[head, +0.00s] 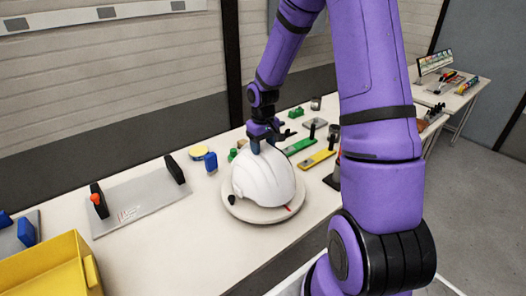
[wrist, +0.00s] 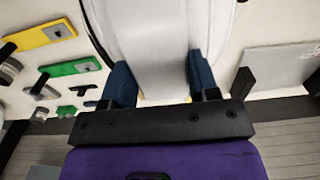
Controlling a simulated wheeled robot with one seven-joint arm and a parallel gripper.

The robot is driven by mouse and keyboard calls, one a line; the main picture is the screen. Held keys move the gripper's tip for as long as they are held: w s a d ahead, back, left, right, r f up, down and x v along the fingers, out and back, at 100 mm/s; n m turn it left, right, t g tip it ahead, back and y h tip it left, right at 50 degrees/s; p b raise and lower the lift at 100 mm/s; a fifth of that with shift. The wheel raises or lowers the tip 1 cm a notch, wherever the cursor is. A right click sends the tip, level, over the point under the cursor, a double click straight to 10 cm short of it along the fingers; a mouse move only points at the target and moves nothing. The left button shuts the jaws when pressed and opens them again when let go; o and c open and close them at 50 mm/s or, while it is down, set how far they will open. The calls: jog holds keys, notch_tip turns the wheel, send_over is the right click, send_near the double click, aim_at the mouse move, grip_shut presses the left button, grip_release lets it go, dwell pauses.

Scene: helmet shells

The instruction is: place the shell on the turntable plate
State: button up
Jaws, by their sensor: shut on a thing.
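The white helmet shell (head: 264,178) sits over the round, pale turntable plate (head: 239,210) on the bench in the head view. The plate's rim shows around the shell's front and sides, with a small red mark at its right. Whether the shell touches the plate all round is hard to tell. My gripper (head: 264,140) is at the top rear of the shell. In the wrist view my gripper (wrist: 160,85) has its two blue fingers shut on the shell (wrist: 158,40), one finger on each side. The shell's far side is hidden.
A grey board (head: 138,203) with black end blocks lies left of the plate, and a yellow bin (head: 45,270) stands at the front left. Green (head: 299,147) and yellow (head: 318,160) tool plates lie to the right. A blue item (head: 210,162) stands behind the shell.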

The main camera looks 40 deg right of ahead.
jog(key=shift+f, duration=1.25)
jog(key=o, duration=1.5)
jog(key=shift+c, duration=0.2)
notch_tip(320, 180, up, 12)
jog(key=s+a+r+t+h, duration=0.1)
jog(key=s+a+r, duration=0.3)
jog(key=s+r, duration=0.25)
jog(key=s+a+r+t, duration=0.1)
jog(key=s+a+r, duration=0.4)
jog(key=r, duration=0.3)
jog(key=s+a+r+t, duration=0.1)
jog(key=s+a+r, duration=0.1)
jog(key=s, duration=0.5)
jog(key=s+a+r+t+y, duration=0.1)
jog(key=s+a+r+t, duration=0.1)
jog(key=s, duration=0.6)
jog(key=shift+r, duration=0.35)
